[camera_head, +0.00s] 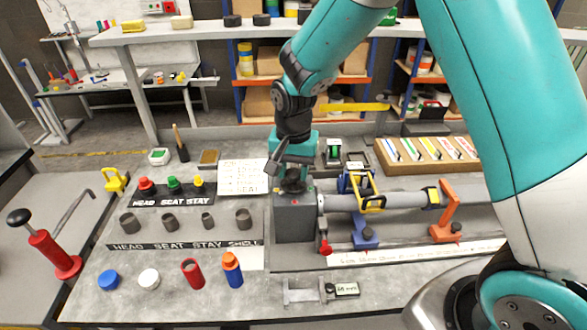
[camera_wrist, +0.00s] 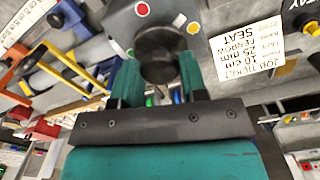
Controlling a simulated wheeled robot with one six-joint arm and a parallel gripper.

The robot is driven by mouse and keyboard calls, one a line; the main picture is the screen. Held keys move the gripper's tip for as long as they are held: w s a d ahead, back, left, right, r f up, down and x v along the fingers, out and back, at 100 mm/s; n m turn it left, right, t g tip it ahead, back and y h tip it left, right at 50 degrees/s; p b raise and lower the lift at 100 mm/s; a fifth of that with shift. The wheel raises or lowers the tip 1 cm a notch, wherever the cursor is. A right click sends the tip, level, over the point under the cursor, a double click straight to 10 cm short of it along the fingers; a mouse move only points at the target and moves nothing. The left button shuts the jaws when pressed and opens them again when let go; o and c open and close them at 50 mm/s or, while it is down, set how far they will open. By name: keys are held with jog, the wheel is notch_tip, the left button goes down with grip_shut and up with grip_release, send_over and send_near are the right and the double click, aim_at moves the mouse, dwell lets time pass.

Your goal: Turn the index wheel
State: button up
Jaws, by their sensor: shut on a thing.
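The index wheel (camera_wrist: 160,68) is a dark round knob on the end of a grey box in the wrist view. Red, white and yellow dots sit on the box around it. My gripper (camera_wrist: 157,66) has its two green fingers on opposite sides of the wheel, shut on it. In the head view my gripper (camera_head: 291,172) reaches down to the dark wheel (camera_head: 293,186) on top of the grey box (camera_head: 294,222). The arm and fingers partly hide the wheel there.
A grey tube (camera_head: 400,199) runs right from the box, with blue and orange supports. A red-tipped lever (camera_head: 325,246) hangs at the box's front. A job card (camera_head: 240,178) lies left of the wheel. Coloured caps and cups stand further left. The front bench is partly clear.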

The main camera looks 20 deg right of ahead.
aim_at(294, 172)
jog(key=shift+n, duration=0.3)
jog(key=n, duration=0.5)
jog(key=shift+b, duration=0.4)
jog(key=n, duration=0.6)
jog(key=o, duration=0.9)
jog(key=shift+r+b, duration=0.1)
jog(key=shift+b, duration=0.2)
notch_tip(294, 172, up, 17)
jog(key=b, duration=0.3)
jog(key=shift+r, duration=0.15)
